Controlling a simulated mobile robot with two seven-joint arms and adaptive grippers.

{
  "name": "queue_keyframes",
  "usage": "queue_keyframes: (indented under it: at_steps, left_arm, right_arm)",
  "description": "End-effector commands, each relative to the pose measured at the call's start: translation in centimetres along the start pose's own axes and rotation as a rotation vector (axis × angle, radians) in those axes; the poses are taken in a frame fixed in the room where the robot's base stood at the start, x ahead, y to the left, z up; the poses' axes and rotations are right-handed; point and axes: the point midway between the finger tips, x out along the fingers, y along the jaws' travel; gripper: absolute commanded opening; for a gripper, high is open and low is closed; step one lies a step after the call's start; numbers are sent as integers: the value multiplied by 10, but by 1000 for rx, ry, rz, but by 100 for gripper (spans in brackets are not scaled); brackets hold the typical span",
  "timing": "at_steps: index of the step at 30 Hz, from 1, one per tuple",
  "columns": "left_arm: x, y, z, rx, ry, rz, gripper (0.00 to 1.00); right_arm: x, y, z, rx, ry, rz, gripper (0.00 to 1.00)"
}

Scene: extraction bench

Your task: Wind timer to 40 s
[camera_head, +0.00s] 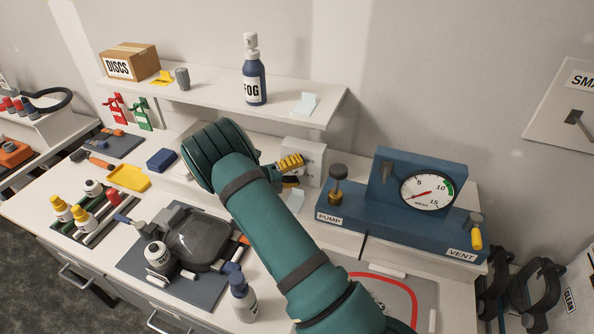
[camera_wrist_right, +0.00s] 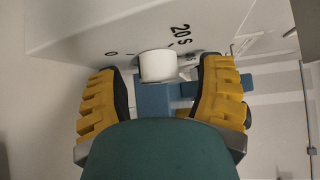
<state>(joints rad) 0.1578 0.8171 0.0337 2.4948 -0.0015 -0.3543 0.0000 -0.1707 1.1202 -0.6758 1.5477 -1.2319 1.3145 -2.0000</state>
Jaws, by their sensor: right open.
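The timer is a white box (camera_head: 312,158) on the bench, left of the blue pump unit; my right gripper partly hides it in the head view. In the right wrist view the timer's white face (camera_wrist_right: 90,32) shows the marks "0" and "20 S". Its round white knob (camera_wrist_right: 158,66) stands out from the face. My right gripper (camera_head: 293,171) is open at the timer. In the wrist view its yellow fingers lie left and right of the knob, with gaps on both sides. I cannot tell the knob's setting. My left gripper is out of view.
The blue pump unit (camera_head: 340,213) with its gauge (camera_head: 428,191) stands close right of the timer. A shelf (camera_head: 215,96) above holds a FOG bottle (camera_head: 253,75) and a DISCS box (camera_head: 130,64).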

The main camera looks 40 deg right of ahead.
Motion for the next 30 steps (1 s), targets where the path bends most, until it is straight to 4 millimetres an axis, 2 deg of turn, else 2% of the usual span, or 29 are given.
queue_keyframes:
  at_steps: [8,12,13,14,30]
  left_arm:
    - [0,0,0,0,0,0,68]
    - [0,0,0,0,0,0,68]
    - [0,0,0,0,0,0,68]
    - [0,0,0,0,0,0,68]
    - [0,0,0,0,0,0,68]
  right_arm:
    - [1,0,0,-1,0,0,66]
    - [1,0,0,-1,0,0,17]
    - [1,0,0,-1,0,0,7]
    - [1,0,0,0,0,0,0]
    - [2,-1,0,51,2,52,0]
